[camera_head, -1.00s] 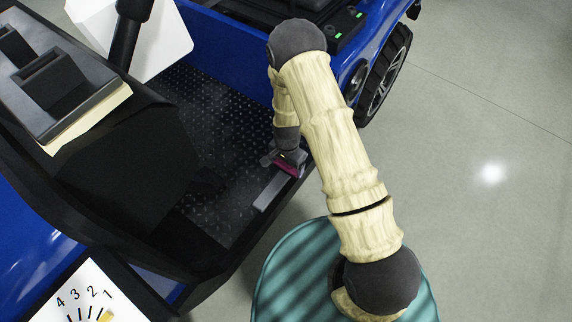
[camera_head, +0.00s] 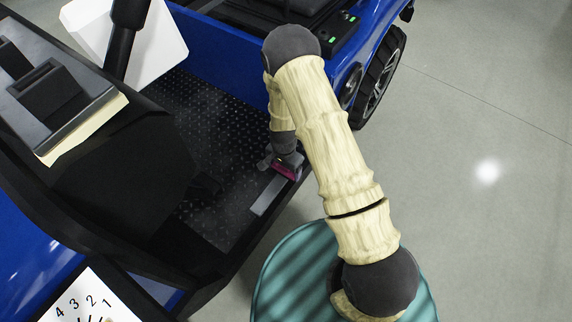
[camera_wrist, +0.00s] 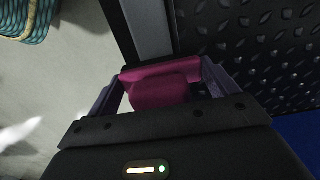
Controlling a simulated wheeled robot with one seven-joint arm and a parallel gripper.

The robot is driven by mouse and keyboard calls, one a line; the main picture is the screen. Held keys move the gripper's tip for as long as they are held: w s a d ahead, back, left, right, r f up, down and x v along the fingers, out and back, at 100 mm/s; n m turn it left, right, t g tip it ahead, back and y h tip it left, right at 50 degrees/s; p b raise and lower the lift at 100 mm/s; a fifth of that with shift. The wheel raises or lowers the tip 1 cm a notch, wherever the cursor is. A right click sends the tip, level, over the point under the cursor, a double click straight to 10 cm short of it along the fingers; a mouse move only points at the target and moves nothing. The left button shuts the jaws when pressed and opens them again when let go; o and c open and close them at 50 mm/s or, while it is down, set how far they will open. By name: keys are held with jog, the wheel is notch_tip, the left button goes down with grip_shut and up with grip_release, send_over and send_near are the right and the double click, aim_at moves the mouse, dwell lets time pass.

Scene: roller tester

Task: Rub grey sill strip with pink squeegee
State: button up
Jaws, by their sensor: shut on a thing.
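The grey sill strip (camera_head: 267,195) lies along the edge of the dark cab floor in the head view. In the wrist view the strip (camera_wrist: 148,28) runs away from the squeegee. The pink squeegee (camera_wrist: 160,88) is held between the fingers of my gripper (camera_wrist: 163,90), which is shut on it. In the head view the squeegee (camera_head: 286,171) shows below my gripper (camera_head: 284,162), at the strip's far end. The squeegee's dark front edge lies at or just over the strip; I cannot tell whether it touches.
The black tread-plate floor (camera_head: 215,130) lies left of the strip. A dark console (camera_head: 110,170) and a white box (camera_head: 150,35) stand further left. A blue vehicle side (camera_head: 225,40) and a wheel (camera_head: 380,80) are beyond. Open concrete floor (camera_head: 470,230) is on the right.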

jog(key=shift+s+a+f, duration=0.15)
jog(key=shift+s+a, duration=0.05)
jog(key=shift+s, duration=0.15)
jog(key=shift+s+a+p, duration=0.3)
jog(key=shift+s+a, duration=0.15)
jog(key=shift+s, duration=0.2)
jog(key=shift+w+r, duration=0.1)
jog(key=shift+r, duration=0.1)
jog(key=shift+w+r+p, duration=0.15)
jog(key=shift+r+p, duration=2.35)
jog(key=shift+r, duration=0.55)
